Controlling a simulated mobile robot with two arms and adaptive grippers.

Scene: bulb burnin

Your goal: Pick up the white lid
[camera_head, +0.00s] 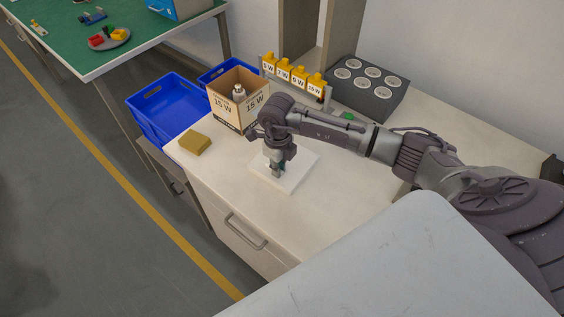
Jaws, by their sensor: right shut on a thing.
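The white lid (299,172) is a flat, pale square slab lying on the light worktop. My right gripper (277,173) points down over the lid's left part, its fingertips at the lid. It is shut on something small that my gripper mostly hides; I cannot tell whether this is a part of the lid. The lid looks level and on or very close to the worktop. My left gripper is not in view.
An open cardboard box (229,113) marked 15 W stands behind the gripper. A tan block (194,143) lies at the left edge. A grey socket block (366,104) and yellow wattage tags (299,75) stand at the back. Blue crates (160,112) sit beyond the left edge.

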